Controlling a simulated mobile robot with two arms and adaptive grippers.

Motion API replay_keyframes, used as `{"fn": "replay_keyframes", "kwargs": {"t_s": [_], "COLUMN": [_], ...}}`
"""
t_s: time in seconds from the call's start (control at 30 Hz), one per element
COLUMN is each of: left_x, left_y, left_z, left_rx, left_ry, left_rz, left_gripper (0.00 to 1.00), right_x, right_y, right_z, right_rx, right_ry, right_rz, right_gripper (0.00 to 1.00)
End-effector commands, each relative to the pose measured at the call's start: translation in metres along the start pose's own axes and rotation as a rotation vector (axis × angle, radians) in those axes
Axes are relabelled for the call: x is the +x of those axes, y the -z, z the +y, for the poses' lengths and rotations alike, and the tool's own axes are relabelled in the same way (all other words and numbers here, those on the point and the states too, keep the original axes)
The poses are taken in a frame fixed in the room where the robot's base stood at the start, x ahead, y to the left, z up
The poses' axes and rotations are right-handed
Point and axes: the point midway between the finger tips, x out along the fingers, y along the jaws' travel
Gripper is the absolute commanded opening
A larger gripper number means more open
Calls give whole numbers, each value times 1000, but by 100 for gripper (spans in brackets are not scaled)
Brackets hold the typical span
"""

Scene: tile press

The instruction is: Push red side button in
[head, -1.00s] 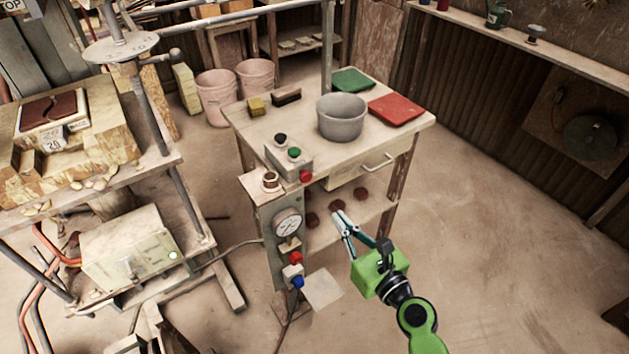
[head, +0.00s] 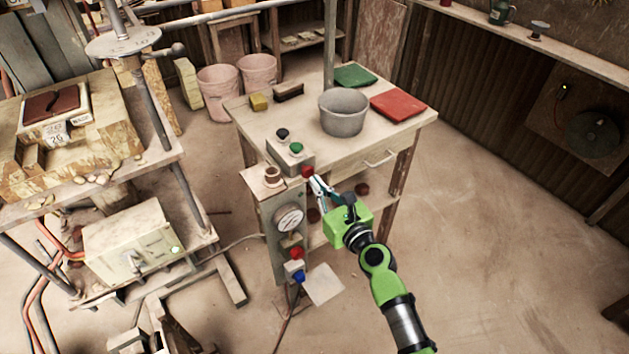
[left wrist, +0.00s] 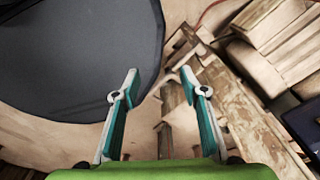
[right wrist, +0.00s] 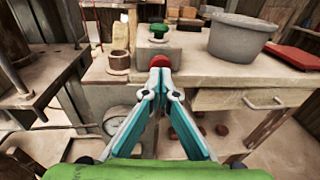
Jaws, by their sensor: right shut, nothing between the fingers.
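The red side button (head: 308,171) sits on the side of the grey control box (head: 291,158) at the table's front edge. In the right wrist view the red button (right wrist: 159,61) shows just above and behind my fingertips. My right gripper (head: 313,181) is shut and empty, its tips at or very close to the button; I cannot tell whether they touch. The box's top carries a green button (head: 296,148) and a black button (head: 283,134). My left gripper (left wrist: 158,80) is open and empty in the left wrist view and is not in the head view.
A grey pot (head: 343,113), a red tile (head: 398,106) and a green tile (head: 355,76) are on the table. A gauge (head: 289,218) and another red knob (head: 297,252) are on the front panel below. The floor at right is clear.

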Motion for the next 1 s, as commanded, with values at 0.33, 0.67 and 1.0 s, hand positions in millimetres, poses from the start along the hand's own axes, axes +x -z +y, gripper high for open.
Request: {"fn": "replay_keyframes", "kwargs": {"t_s": [0.33, 0.67, 1.0], "left_x": [3, 4, 6], "left_y": [0, 0, -1], "left_z": [0, 0, -2], "left_rx": [0, 0, 0], "left_ry": [0, 0, 2], "left_rz": [1, 0, -1], "left_gripper": [40, 40, 40], "right_x": [20, 24, 37], "right_y": [0, 0, -2], "right_z": [0, 0, 1], "right_rx": [1, 3, 1], "right_ry": [0, 1, 0], "right_rz": [0, -1, -3], "right_gripper": [0, 0, 0]}}
